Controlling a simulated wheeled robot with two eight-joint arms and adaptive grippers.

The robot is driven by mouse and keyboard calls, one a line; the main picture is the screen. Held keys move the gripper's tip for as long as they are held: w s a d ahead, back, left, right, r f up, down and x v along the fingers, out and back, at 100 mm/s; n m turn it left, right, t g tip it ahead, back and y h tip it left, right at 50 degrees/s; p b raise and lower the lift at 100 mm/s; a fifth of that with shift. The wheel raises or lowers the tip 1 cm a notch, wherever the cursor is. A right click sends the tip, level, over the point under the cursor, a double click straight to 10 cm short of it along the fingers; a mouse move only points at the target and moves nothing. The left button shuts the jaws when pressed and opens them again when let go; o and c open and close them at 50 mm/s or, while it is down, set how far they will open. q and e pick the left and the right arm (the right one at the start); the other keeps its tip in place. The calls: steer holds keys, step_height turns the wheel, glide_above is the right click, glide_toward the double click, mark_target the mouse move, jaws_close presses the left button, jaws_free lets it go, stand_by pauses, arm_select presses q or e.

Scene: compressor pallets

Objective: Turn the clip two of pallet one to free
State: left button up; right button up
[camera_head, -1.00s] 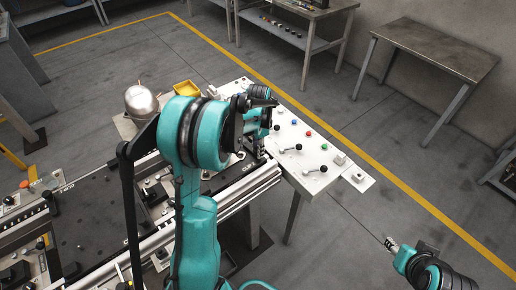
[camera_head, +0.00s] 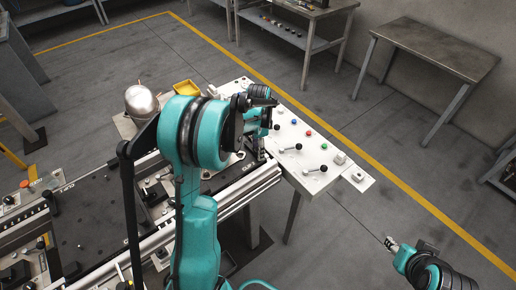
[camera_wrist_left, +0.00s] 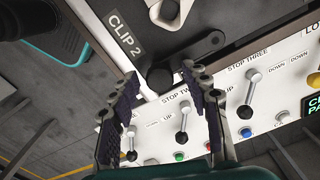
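Clip two in the left wrist view is a dark round knob (camera_wrist_left: 160,78) with a dark lever arm reaching up to the right. My left gripper (camera_wrist_left: 158,80) is open, with one purple-padded finger on each side of the knob and a gap to each. In the head view my left gripper (camera_head: 260,152) is over the pallet's right edge, and my arm hides most of it and the clip. My right gripper (camera_head: 391,244) is at the lower right, over bare floor; its fingers are too small to judge.
A white control panel (camera_head: 318,180) with levers and colored buttons adjoins the pallet edge, below the clip in the wrist view. A steel dome (camera_head: 139,101) and yellow tray (camera_head: 187,88) stand behind my arm. Floor right of the panel is open.

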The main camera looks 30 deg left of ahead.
arm_select(q)
steer(key=shift+r, duration=0.1)
step_height(320, 180, up, 12)
stand_by(0.5)
steer(key=shift+d, duration=0.1)
steer(key=s+d+r+n+t, duration=0.3)
steer(key=s+d+r, duration=0.1)
steer(key=s+d, duration=0.4)
steer(key=s+d+f+n+t, duration=0.2)
steer(key=s+d, duration=0.1)
steer(key=s, duration=0.2)
steer(key=s+d+f+n+t, duration=0.1)
steer(key=s+d+n+t, duration=0.1)
steer(key=s, duration=0.4)
steer(key=shift+d+f+n, duration=0.35)
steer(key=shift+d+n, duration=0.25)
steer(key=shift+d, duration=0.35)
